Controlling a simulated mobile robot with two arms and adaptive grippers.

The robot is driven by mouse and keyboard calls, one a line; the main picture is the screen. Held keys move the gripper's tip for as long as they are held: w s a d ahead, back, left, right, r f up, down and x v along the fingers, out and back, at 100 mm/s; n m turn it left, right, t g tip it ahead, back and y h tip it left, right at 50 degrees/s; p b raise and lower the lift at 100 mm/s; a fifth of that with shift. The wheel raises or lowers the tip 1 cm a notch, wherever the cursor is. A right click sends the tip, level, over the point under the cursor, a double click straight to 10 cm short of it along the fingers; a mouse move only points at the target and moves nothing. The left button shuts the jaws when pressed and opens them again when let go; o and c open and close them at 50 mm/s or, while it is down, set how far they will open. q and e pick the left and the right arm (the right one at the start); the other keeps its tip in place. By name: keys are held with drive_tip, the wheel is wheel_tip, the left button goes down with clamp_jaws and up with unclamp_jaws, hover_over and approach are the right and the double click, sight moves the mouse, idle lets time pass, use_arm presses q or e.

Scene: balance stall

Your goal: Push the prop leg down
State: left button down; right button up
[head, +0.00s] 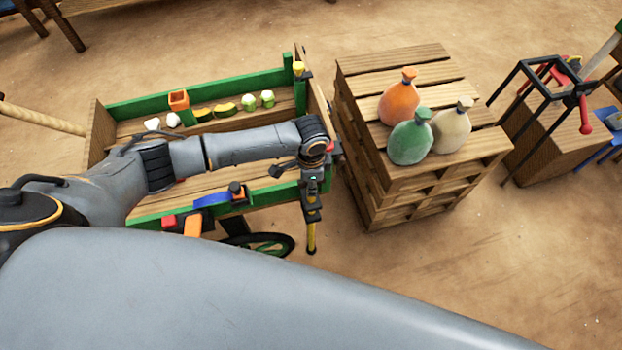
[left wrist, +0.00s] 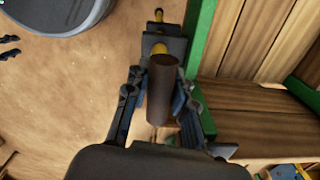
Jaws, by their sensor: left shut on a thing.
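The prop leg (head: 311,237) is a yellow rod with a dark lower end, hanging upright at the near right corner of the green-railed cart (head: 150,208). In the left wrist view its brown cylindrical part (left wrist: 161,92) lies between my fingers, with a dark block and yellow pieces beyond it. My left gripper (head: 312,200) points down over the leg's top and is shut on it; it also shows in the left wrist view (left wrist: 160,110). Whether the leg's foot touches the ground is unclear. My right gripper is not in view.
A wooden pallet stack (head: 400,200) with orange, green and cream sacks stands just right of the cart. A black wheel (head: 270,245) sits under the cart's near side. A black frame stand (head: 530,95) is far right. Sandy ground is free in front of the pallets.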

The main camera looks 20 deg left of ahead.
use_arm(q)
wheel_tip(320, 180, down, 7)
drive_tip(key=b, duration=0.2)
drive_tip(key=shift+s+f, duration=0.15)
drive_tip(key=shift+s, duration=0.05)
drive_tip(key=shift+f, duration=0.1)
drive_tip(key=c, duration=1.1)
unclamp_jaws()
drive_tip(key=shift+w, duration=0.15)
